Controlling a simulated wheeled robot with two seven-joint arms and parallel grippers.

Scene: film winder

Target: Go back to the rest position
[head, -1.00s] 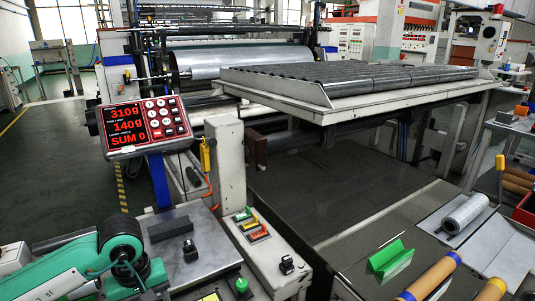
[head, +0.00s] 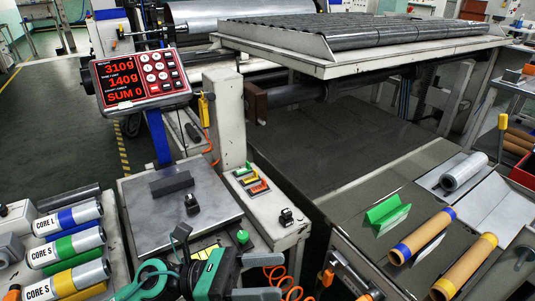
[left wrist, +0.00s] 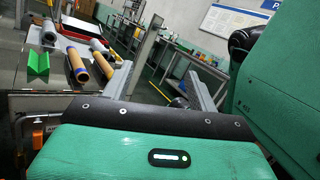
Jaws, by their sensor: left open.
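My left gripper (left wrist: 160,78) shows in the left wrist view with its two grey fingers spread apart. Nothing is between them. In the head view, my green and black left arm (head: 215,272) is folded at the bottom middle, in front of the scale plate. My right gripper is not in view.
The scale plate (head: 205,215) carries a dark block (head: 172,184). Its display (head: 142,79) stands behind. Labelled core rolls (head: 68,246) lie at the left. A green holder (head: 387,214) and brown rolls (head: 422,236) lie on the right bench. Floor shows between.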

